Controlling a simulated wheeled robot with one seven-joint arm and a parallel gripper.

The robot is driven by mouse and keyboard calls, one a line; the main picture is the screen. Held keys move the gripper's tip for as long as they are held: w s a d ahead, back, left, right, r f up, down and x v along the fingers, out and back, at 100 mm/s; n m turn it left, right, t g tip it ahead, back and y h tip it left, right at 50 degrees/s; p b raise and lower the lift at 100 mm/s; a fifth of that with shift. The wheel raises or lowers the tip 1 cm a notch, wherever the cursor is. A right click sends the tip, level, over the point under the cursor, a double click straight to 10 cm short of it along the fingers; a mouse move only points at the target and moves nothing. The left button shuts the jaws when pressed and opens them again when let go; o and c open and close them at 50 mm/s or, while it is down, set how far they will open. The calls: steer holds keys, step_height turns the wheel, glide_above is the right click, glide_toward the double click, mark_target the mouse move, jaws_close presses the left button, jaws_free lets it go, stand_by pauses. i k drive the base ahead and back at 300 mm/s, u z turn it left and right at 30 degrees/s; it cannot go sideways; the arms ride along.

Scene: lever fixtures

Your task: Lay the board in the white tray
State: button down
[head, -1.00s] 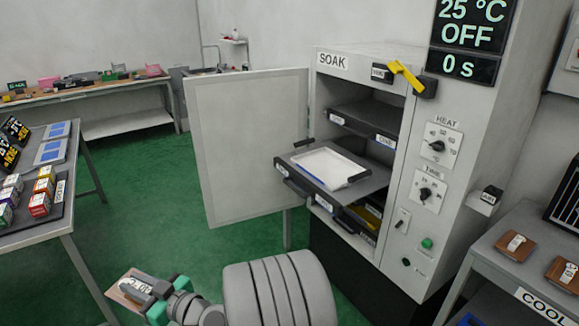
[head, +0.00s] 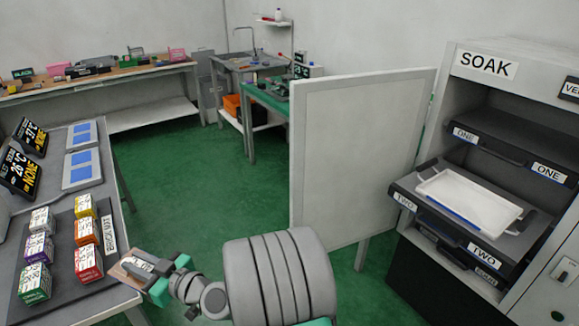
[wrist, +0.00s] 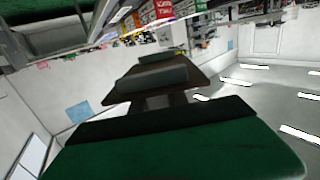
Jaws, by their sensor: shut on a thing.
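The white tray (head: 470,196) lies on the pulled-out shelf labelled TWO (head: 415,187) of the SOAK cabinet, at the right of the head view. It looks empty. My gripper (head: 150,275) is at the lower left of the head view, well away from the tray, beside the left table. In the wrist view the board (wrist: 155,88) shows as a dark brown plate held between the fingers.
The left table (head: 128,292) carries several small coloured boxes and displays. Shelf ONE (head: 500,143) is above the tray's shelf. Green floor (head: 185,185) is clear in the middle.

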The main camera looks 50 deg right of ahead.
mark_target(440, 191)
steer(key=i, duration=0.35)
steer(key=z, duration=1.95)
steer(key=i, duration=1)
